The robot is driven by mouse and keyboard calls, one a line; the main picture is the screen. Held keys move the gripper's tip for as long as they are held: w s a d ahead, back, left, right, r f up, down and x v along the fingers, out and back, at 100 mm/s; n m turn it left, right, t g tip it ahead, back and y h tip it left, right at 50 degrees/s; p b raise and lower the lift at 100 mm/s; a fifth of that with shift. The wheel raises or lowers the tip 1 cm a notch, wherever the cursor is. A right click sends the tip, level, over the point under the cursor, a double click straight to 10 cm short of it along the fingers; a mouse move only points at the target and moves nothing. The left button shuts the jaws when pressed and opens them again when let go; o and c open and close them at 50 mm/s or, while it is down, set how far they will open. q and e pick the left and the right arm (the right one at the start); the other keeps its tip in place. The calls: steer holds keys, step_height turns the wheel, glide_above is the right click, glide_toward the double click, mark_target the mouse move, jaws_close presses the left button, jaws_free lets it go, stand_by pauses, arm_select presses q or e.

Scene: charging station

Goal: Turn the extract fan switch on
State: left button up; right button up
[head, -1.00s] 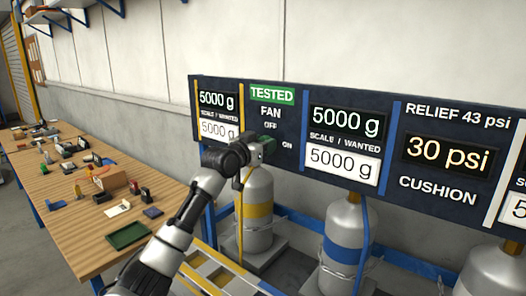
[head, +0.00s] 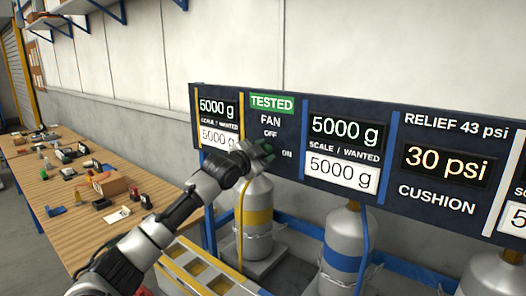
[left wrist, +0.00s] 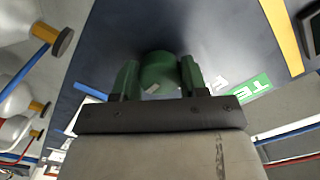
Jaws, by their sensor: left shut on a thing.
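The fan switch is on the dark panel under the green TESTED sign (head: 272,102) and the FAN label (head: 270,120). The OFF label (head: 270,133) is above it and the ON label (head: 287,154) to its right. My left gripper (head: 264,150) is at the switch and hides most of it in the head view. In the left wrist view, the round green switch knob (left wrist: 158,70) sits between the green fingers of the left gripper (left wrist: 158,82), which are shut on it. The knob's pointing direction is unclear. My right gripper is not in view.
Gas cylinders (head: 258,195) stand below the panel, with hoses in front. A yellow-framed crate (head: 195,270) is beneath my left arm. A wooden workbench (head: 90,235) with several small items is at left. The panel also carries scale displays and a 30 psi display (head: 447,162).

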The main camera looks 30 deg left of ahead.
arm_select(q)
steer(key=shift+m, duration=0.3)
steer(key=o, duration=0.9)
steer(key=shift+o, duration=0.2)
steer(key=shift+f, duration=0.1)
steer(key=s+b, duration=0.5)
steer(key=s, duration=0.5)
steer(key=shift+s+a, duration=0.35)
steer(key=shift+a, duration=0.05)
